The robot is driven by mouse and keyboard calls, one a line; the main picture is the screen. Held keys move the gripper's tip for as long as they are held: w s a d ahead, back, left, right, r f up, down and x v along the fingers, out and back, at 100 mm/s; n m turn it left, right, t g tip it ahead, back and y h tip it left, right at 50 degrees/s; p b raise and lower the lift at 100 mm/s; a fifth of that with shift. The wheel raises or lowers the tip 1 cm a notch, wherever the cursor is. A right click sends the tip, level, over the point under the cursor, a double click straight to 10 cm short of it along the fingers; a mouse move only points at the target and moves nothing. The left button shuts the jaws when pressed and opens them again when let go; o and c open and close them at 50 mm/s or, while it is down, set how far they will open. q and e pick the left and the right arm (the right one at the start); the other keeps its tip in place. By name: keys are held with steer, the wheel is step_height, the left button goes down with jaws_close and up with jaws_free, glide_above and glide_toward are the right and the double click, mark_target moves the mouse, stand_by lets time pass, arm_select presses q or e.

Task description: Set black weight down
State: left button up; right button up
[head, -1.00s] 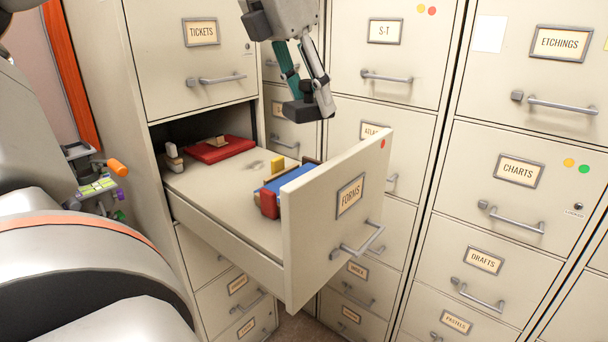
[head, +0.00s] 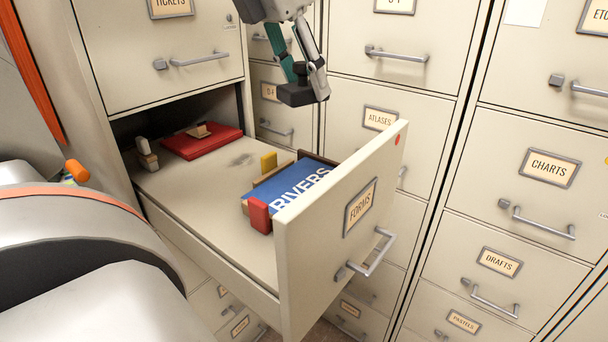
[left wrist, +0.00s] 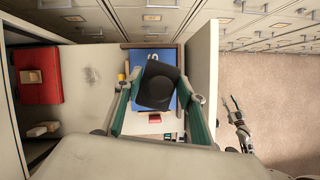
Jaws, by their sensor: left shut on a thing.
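My left gripper (head: 302,82) is shut on the black weight (head: 303,96), a dark squat block with a round raised face. It holds the weight in the air above the open FORMS drawer (head: 230,225). In the left wrist view the weight (left wrist: 158,84) sits between the teal fingers, over a blue folder (left wrist: 150,57) that it partly covers. In the head view the blue folder (head: 290,190), lettered RIVERS, lies near the drawer front. My right gripper (left wrist: 236,120) seems to show small at the right of the left wrist view; its jaws are unclear.
A red block (head: 259,215), a yellow block (head: 268,162) and brown dividers stand around the blue folder. A red folder (head: 190,147) with a small wooden piece on it lies farther back, beside a pale stamp-like piece (head: 147,153). Bare drawer floor lies between. Closed cabinets surround the drawer.

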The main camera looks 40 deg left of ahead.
arm_select(q)
steer(key=b, duration=0.1)
glide_above(304, 188)
step_height(304, 188, down, 13)
steer(key=shift+w+f, duration=0.1)
steer(key=shift+w, duration=0.05)
steer(key=shift+f, duration=2.2)
arm_select(e)
steer(key=shift+w+d+f, duration=0.1)
steer(key=shift+d+f, duration=0.1)
steer(key=shift+f, duration=0.3)
arm_select(q)
steer(key=o, duration=1.5)
steer(key=shift+o, duration=0.2)
arm_select(e)
steer(key=shift+r, duration=0.1)
